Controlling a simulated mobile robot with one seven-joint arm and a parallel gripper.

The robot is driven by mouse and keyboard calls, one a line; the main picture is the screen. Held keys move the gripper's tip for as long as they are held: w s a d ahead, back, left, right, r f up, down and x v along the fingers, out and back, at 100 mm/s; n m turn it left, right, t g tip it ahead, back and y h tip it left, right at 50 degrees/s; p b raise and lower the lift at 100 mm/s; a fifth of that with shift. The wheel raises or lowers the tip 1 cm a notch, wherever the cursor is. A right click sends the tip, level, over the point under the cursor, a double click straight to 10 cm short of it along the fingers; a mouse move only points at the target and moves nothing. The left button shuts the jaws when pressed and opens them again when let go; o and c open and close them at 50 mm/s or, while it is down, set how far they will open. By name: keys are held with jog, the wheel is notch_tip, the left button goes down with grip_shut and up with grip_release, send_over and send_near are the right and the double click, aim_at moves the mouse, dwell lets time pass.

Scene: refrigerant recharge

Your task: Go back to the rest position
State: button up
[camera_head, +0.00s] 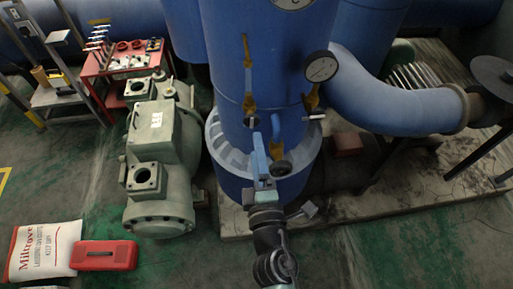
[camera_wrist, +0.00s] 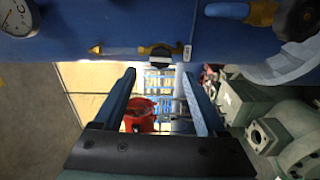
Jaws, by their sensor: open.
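My gripper (camera_head: 268,150) is in front of the large blue tank (camera_head: 225,50) in the head view. In the wrist view my gripper (camera_wrist: 160,76) has its two fingers spread apart with nothing held between them. A pressure gauge (camera_head: 321,67) on a brass fitting is on the tank's right side; a gauge (camera_wrist: 15,15) also shows at the top left of the wrist view. A vertical tube with brass fittings (camera_head: 248,103) runs down the tank front. A dark round valve handle (camera_head: 281,168) is close beside my fingers; whether they touch is unclear.
A grey-green compressor (camera_head: 160,150) stands to the left of the tank. A red cart (camera_head: 122,65) with tools is behind it. A white bag (camera_head: 45,250) and a red case (camera_head: 105,255) lie at the lower left. A thick blue pipe (camera_head: 400,108) blocks the right. Some floor is clear.

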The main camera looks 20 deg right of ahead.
dwell(0.3)
jog(key=w+a+r+m+t+h, duration=0.1)
jog(key=w+a+r+m+t, duration=0.3)
jog(key=r, duration=1.2)
jog(key=w+r+m+t+h, duration=0.1)
jog(key=r+m, duration=0.6)
jog(key=r, duration=1)
jog(key=s+a+r+m+t+y, duration=0.1)
jog(key=s+a+r, duration=0.4)
jog(key=r, duration=0.5)
jog(key=s+a+r+m+t+y, duration=0.2)
jog(key=s+a+r+t+y, duration=0.2)
jog(key=r, duration=0.6)
jog(key=shift+s+a+r+y, duration=0.25)
jog(key=shift+s+a+y, duration=0.4)
jog(key=shift+y, duration=0.35)
